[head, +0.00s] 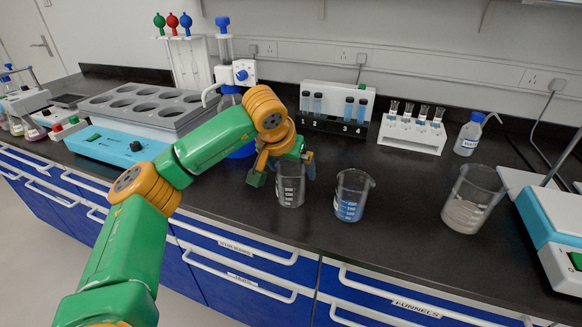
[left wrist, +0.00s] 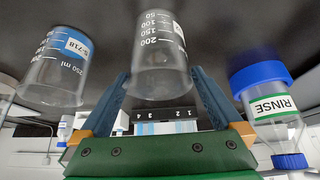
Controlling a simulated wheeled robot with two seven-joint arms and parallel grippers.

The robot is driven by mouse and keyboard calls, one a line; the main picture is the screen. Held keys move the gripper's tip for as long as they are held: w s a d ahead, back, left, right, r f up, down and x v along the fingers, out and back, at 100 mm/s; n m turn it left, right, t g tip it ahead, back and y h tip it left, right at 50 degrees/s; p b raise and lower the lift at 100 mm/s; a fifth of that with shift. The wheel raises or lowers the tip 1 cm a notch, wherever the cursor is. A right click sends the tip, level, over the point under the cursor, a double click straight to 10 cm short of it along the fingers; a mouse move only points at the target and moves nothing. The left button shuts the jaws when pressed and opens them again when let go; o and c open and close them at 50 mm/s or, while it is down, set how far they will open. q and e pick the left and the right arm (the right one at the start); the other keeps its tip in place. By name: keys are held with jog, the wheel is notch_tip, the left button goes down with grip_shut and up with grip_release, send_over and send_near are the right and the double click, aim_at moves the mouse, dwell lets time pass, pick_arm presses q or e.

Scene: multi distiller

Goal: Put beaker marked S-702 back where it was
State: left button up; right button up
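A clear, empty-looking beaker (head: 290,190) stands or hangs low at the counter's middle, between the fingers of my left gripper (head: 284,172). In the left wrist view this beaker (left wrist: 162,60) shows upside down with white graduations. One blue finger lies on each side of it, very close to the glass; I cannot tell whether they touch. No number is readable on this beaker. Another beaker (head: 351,200) with blue contents stands just to its right. A beaker labelled S-718 (left wrist: 55,75) shows left in the wrist view. My right gripper is not in view.
A large beaker (head: 472,200) with greyish contents stands at the right. Behind are a tube rack with blue tubes (head: 338,88), a white rack (head: 412,136) and a wash bottle (head: 468,136). A RINSE bottle (left wrist: 265,100) is close to the gripper. The counter's front middle is free.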

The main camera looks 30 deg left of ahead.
pick_arm(q)
jog(key=shift+r, duration=0.15)
jog(key=v, duration=1.2)
jog(key=shift+p, duration=0.45)
